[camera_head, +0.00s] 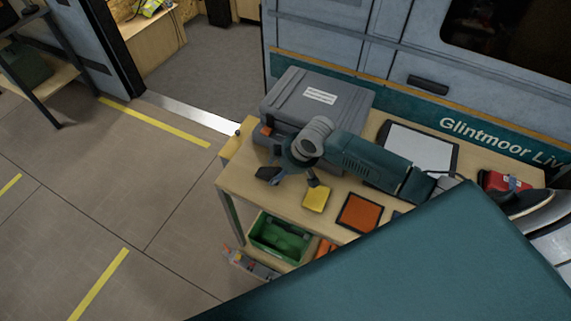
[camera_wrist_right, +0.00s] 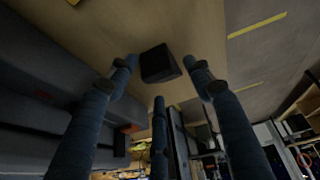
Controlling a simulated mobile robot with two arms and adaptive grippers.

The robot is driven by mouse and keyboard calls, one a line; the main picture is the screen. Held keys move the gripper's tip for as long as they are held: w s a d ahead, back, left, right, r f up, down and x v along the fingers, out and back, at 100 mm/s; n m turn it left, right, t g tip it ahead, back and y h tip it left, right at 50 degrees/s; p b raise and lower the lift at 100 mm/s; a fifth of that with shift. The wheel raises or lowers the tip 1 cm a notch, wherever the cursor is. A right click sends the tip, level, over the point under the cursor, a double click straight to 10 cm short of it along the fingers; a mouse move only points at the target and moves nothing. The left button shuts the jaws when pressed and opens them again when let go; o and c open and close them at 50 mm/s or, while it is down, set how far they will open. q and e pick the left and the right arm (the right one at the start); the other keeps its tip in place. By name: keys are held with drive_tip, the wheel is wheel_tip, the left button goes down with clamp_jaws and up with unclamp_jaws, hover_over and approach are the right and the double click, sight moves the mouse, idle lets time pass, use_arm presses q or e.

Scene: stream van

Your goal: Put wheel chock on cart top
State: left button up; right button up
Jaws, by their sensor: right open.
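The cart (camera_head: 300,202) has a pale wooden top and stands against the van's side. In the right wrist view, a small black block, which looks like the wheel chock (camera_wrist_right: 158,63), rests on the wooden cart top (camera_wrist_right: 165,25). My right gripper (camera_head: 291,178) is over the cart's left end, in front of a grey case. In the wrist view, the fingers of my right gripper (camera_wrist_right: 160,82) are spread apart, with the chock between and just beyond their tips. My left gripper is out of view.
The grey case (camera_head: 318,95) stands at the back left of the cart top. A yellow pad (camera_head: 316,198), an orange pad (camera_head: 359,212), a dark tablet (camera_head: 420,147) and a red item (camera_head: 499,181) lie on it. A green bin (camera_head: 281,238) sits below. The floor (camera_head: 120,200) at left is clear.

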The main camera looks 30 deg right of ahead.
drive_tip(key=b+v, duration=0.1)
drive_tip(key=v, duration=1)
